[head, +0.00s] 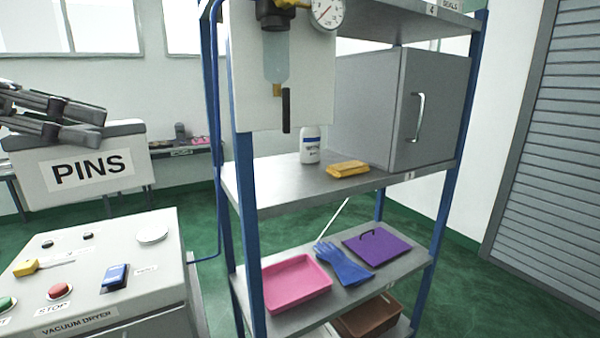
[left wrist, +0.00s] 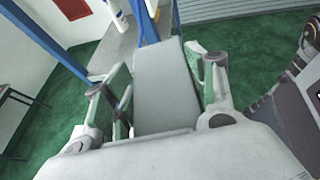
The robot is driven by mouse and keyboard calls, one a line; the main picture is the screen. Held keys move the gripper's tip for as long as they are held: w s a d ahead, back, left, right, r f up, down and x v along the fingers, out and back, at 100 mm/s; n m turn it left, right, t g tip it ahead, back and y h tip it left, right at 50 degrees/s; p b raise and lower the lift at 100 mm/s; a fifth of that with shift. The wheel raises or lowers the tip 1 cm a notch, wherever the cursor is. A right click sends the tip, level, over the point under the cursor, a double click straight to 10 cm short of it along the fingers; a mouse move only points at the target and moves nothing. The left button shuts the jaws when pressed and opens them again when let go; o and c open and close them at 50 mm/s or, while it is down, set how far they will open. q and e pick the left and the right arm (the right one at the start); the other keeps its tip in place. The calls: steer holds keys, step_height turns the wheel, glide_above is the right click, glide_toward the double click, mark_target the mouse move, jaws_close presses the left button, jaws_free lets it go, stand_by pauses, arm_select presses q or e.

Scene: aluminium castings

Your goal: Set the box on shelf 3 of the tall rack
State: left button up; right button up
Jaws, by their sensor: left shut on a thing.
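The box (head: 90,178) is pale grey, has a dark rim and is marked PINS. It is in the air at the left of the head view, above the vacuum dryer. My left gripper (head: 60,122) is shut on it from above. In the left wrist view, the box (left wrist: 165,90) lies between the two fingers of my left gripper (left wrist: 160,92). The tall rack (head: 242,190) with blue posts stands to the right of the box. Its top shelf (head: 400,28) bears a 4; the shelf below (head: 265,185) is apart from the box. My right gripper is not in view.
On that shelf stand a grey cabinet (head: 385,105), a white bottle (head: 310,145) and a yellow item (head: 347,169). A panel with a gauge (head: 326,12) covers the rack's left front. The lower shelf holds a pink tray (head: 297,283). The vacuum dryer (head: 110,260) is below the box.

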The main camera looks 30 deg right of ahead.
mark_target(110, 124)
arm_select(q)
steer(key=shift+m+g, duration=0.8)
steer(key=shift+g, duration=0.1)
steer(key=d, duration=0.4)
steer(key=shift+s+f, duration=0.35)
steer(key=shift+f, duration=0.05)
steer(key=shift+m+g, duration=0.6)
steer(key=shift+g, duration=0.1)
steer(key=d+f, duration=0.1)
steer(key=f, duration=0.1)
steer(key=w+d+f, duration=0.1)
steer(key=f, duration=0.2)
steer(key=d+f, duration=0.1)
steer(key=f, duration=0.1)
steer(key=shift+w+f, duration=0.35)
steer(key=shift+s+a+f, duration=0.1)
steer(key=shift+s+a, duration=0.05)
steer(key=shift+s, duration=0.5)
